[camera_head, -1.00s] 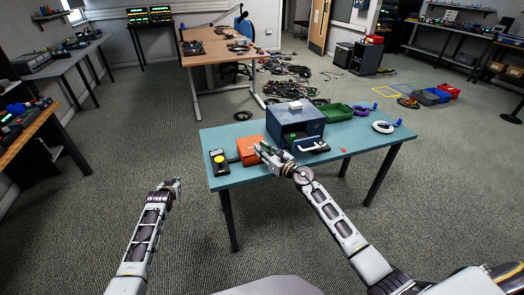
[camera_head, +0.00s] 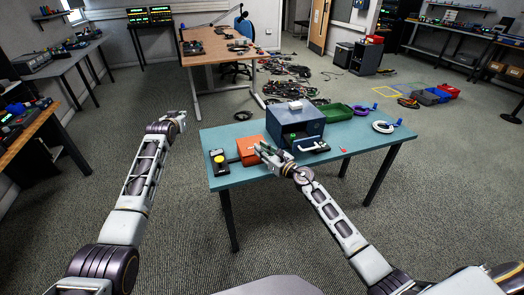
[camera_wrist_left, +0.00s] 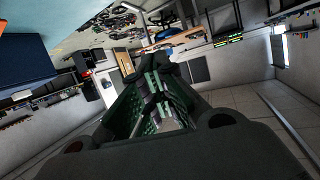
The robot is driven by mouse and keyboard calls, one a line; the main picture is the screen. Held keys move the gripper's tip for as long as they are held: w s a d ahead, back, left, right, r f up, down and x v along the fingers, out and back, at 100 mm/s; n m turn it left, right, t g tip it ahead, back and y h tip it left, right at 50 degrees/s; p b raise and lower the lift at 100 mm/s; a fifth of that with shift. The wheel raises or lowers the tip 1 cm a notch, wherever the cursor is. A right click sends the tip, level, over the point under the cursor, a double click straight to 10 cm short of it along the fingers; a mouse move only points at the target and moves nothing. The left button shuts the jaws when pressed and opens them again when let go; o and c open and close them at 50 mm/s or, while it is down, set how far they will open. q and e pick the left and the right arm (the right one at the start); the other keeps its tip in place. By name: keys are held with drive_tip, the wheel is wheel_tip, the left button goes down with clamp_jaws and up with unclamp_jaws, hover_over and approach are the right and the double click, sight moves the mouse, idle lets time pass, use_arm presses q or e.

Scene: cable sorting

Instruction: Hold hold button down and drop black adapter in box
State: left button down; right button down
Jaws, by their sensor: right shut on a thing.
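A button with a yellow top on a black base (camera_head: 218,159) stands at the left end of the teal table (camera_head: 240,182). An orange box (camera_head: 246,157) is beside it, then a dark blue box (camera_head: 312,129) with an open front and a white handle (camera_head: 316,148). My right gripper (camera_head: 262,152) is in front of the orange box, shut on a small dark thing, probably the black adapter, mostly hidden by the fingers. My left gripper (camera_head: 178,118) is raised left of the table, apart from the button; its fingers look closed and empty in the left wrist view (camera_wrist_left: 160,78).
A green tray (camera_head: 338,112), a purple cable (camera_head: 363,111) and a white cable coil (camera_head: 383,127) lie on the table's right part. A small red thing (camera_head: 343,150) lies near the front edge. Floor between my left arm and the table is clear.

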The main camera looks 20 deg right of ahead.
use_arm(q)
drive_tip(key=d+r, duration=0.4)
drive_tip(key=r, duration=0.2)
drive_tip(key=m+g+h, duration=0.2)
drive_tip(key=m+g, duration=0.6)
drive_tip(key=g, duration=0.2)
hover_over(218, 159)
wheel_tip(218, 159, down, 10)
drive_tip(key=f, duration=0.1)
drive_tip(key=shift+r, duration=0.25)
drive_tip(key=shift+f, duration=0.3)
drive_tip(key=shift+f, duration=5.15)
